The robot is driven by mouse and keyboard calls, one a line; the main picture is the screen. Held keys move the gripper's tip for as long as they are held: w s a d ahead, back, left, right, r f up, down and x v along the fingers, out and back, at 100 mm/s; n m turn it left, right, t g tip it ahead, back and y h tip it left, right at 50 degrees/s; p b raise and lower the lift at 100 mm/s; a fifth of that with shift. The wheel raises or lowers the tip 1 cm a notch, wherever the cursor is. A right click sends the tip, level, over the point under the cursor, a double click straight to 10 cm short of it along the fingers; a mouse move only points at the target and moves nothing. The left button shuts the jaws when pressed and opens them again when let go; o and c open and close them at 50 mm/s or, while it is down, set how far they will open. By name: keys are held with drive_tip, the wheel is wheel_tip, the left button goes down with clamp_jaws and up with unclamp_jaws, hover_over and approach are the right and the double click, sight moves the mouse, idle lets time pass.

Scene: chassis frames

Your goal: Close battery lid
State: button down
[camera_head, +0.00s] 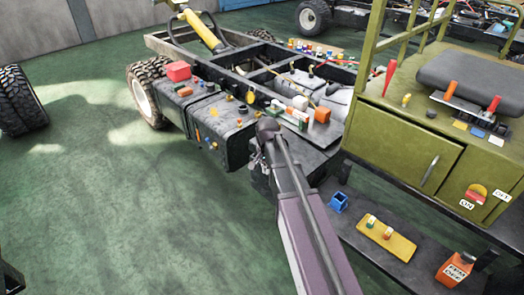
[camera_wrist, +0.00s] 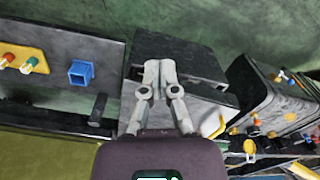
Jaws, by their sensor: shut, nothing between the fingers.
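In the wrist view a dark grey box-like part with a flat panel (camera_wrist: 195,62) lies under my gripper (camera_wrist: 160,66). This looks like the battery box and its lid. A dark gap runs between the panel and the lighter face beside it, so the lid seems not flush, but I cannot tell its angle. My gripper is shut and empty, its fingertips over the panel; I cannot tell whether they touch it. In the head view my arm hides most of the battery box.
A black tank (camera_head: 228,130) with coloured caps stands left of my arm.

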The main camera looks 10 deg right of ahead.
drive_tip(key=s+a+n, duration=0.1)
drive_tip(key=s+n, duration=0.7)
drive_tip(key=s, duration=0.8)
drive_tip(key=shift+s, duration=0.2)
